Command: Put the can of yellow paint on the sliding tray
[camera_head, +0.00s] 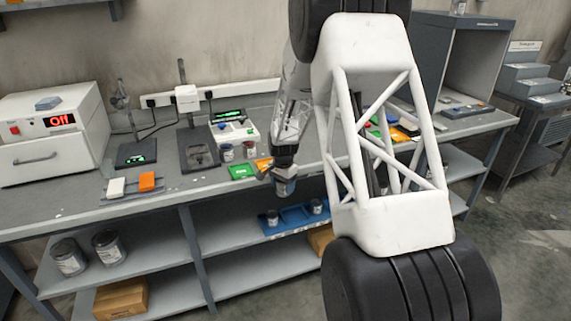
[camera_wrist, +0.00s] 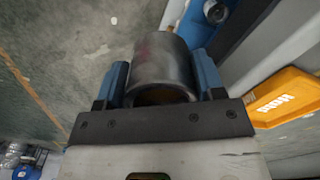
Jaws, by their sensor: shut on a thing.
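My gripper (camera_head: 283,175) is shut on a small grey metal can (camera_head: 285,188), held in the air just off the bench's front edge. In the wrist view the can (camera_wrist: 162,62) sits between the two blue fingers of my gripper (camera_wrist: 160,78). A brownish-yellow tint shows at its near end; I cannot read its label. A blue tray (camera_head: 294,216), which looks like the sliding tray, sticks out at the lower shelf, below and slightly right of the held can. Two small cans stand on it, one at its left (camera_head: 272,217) and one at its right (camera_head: 316,206).
The bench (camera_head: 75,208) carries a white oven (camera_head: 52,135), scales, more small cans (camera_head: 227,152) and coloured cards, including a green one (camera_head: 242,171).

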